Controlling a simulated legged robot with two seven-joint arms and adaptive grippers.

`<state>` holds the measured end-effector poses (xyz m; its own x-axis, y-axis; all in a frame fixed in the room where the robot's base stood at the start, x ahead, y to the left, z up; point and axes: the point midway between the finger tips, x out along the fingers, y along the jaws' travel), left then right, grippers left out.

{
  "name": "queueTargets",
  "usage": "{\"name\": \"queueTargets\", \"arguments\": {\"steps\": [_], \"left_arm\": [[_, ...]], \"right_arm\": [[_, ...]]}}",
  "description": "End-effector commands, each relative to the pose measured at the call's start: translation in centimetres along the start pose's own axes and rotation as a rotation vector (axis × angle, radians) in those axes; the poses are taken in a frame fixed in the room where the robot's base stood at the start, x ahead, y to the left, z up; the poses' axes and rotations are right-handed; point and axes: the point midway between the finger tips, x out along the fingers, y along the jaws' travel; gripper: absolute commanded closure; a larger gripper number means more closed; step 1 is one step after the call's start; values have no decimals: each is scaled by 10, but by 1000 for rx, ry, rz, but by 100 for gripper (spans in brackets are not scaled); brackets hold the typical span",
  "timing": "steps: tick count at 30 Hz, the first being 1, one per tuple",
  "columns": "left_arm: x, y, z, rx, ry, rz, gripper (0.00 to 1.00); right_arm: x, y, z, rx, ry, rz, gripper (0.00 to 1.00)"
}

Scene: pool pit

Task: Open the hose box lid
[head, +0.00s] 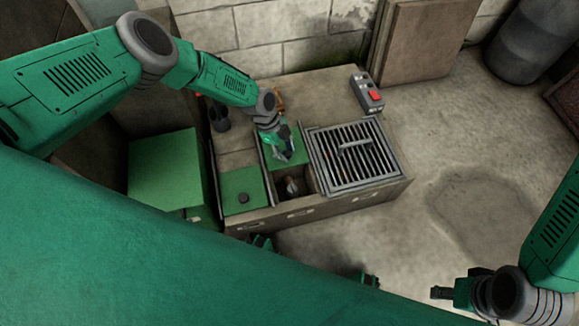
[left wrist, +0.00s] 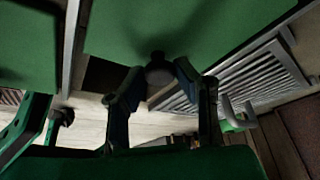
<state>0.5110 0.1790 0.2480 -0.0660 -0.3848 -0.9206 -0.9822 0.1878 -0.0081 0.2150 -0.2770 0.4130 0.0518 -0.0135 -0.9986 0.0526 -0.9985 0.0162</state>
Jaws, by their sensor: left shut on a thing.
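My left gripper (head: 284,150) is over the middle of the low box in the head view. In the left wrist view its two fingers (left wrist: 160,82) are shut on a dark round knob (left wrist: 158,68) on a green lid (left wrist: 190,25). In the head view this green lid (head: 297,146) lies behind an uncovered compartment, partly hidden by the gripper. A dark round fitting (head: 291,186) shows inside the compartment. Whether the lid is tilted, I cannot tell. My right gripper (head: 452,293) is at the lower right, away from the box, its fingers unclear.
Another green lid with a dark knob (head: 243,198) covers the left compartment. A metal grate (head: 358,152) with a handle covers the right part. A grey control box with a red button (head: 374,95) stands at the back right. The floor at the right (head: 470,180) is clear.

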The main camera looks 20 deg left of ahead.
Motion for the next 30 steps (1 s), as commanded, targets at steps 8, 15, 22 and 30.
{"name": "queueTargets", "arguments": {"steps": [8, 15, 22, 30], "left_arm": [[-4, -12, 17, 1, -1, 8, 100], [-5, -12, 17, 1, 3, 6, 100], [-5, -13, 17, 1, 1, 5, 54], [-12, -14, 17, 2, 1, 4, 54]], "right_arm": [[0, 1, 0, 2, 0, 1, 60], [0, 0, 0, 1, 0, 1, 60], [0, 0, 0, 1, 0, 1, 60], [0, 0, 1, 1, 3, 1, 60]]}}
